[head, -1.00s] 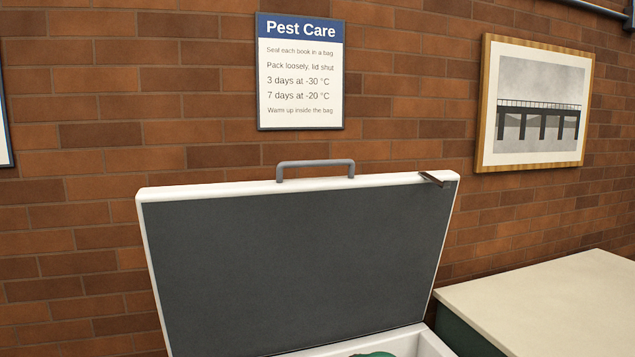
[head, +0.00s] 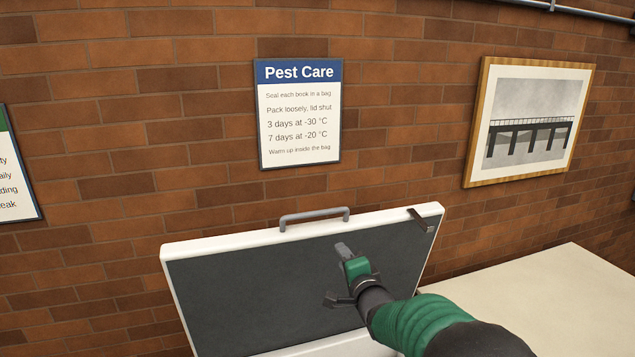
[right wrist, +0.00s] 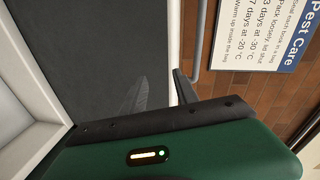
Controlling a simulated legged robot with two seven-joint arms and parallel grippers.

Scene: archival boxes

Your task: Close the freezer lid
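The freezer lid (head: 290,295) stands raised, its dark grey inner face toward me and its white rim around it. A grey handle (head: 314,216) is on its top edge. My right gripper (head: 337,275) is in front of the lid's inner face, right of its middle, with its fingers apart and nothing between them. In the right wrist view, my right gripper's fingers (right wrist: 160,92) are near the lid's inner face (right wrist: 80,55) and white edge; I cannot tell whether they touch. The handle (right wrist: 196,45) shows beyond. My left gripper is not in view.
A dark bracket-like piece (head: 419,220) sits at the lid's top right corner. A pale countertop (head: 540,300) lies to the right. Behind is a brick wall with a Pest Care sign (head: 299,115), a framed bridge picture (head: 530,122) and another sign (head: 15,170).

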